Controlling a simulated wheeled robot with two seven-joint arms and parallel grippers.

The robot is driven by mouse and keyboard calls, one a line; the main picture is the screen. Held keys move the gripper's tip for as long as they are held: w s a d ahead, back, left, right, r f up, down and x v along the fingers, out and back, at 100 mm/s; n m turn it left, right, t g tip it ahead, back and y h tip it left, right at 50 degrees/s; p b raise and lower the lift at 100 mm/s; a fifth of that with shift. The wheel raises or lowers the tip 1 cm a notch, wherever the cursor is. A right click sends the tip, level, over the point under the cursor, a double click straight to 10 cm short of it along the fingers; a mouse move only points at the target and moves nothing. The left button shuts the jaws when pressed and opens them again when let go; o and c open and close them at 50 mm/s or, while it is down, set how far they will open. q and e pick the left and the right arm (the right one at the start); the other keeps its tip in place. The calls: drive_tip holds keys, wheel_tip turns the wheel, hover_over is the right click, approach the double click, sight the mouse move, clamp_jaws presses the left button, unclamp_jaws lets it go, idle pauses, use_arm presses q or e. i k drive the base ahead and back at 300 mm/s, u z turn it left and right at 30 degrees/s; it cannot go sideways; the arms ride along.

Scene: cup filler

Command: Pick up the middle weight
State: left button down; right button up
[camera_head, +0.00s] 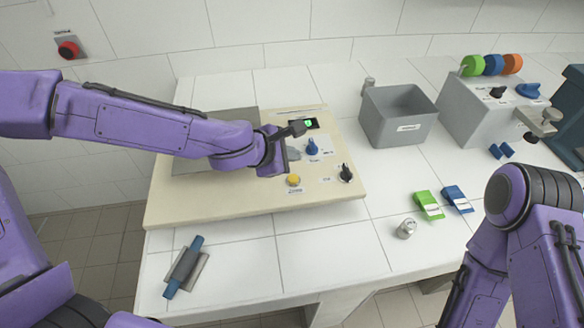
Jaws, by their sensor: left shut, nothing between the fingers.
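A small silver metal cylinder (405,228), which looks like a weight, stands upright on the white tiled table, right of the beige panel. A second silver piece (369,85) stands farther back, beside the grey bin; I cannot tell which one is the middle weight. My left gripper (299,129) is shut and empty. It is over the beige panel (220,208), close to the small display and the blue knob, well to the left of the near cylinder. My right arm shows at the right, but its gripper is out of view.
An open grey bin (398,130) stands behind the near cylinder. Green (428,205) and blue (457,198) items lie to its right. A grey machine with coloured rolls (480,105) is at the back right. A blue-handled tool (185,266) lies front left. The front middle tabletop is clear.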

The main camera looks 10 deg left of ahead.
sight(406, 228)
drive_tip(key=k, duration=1)
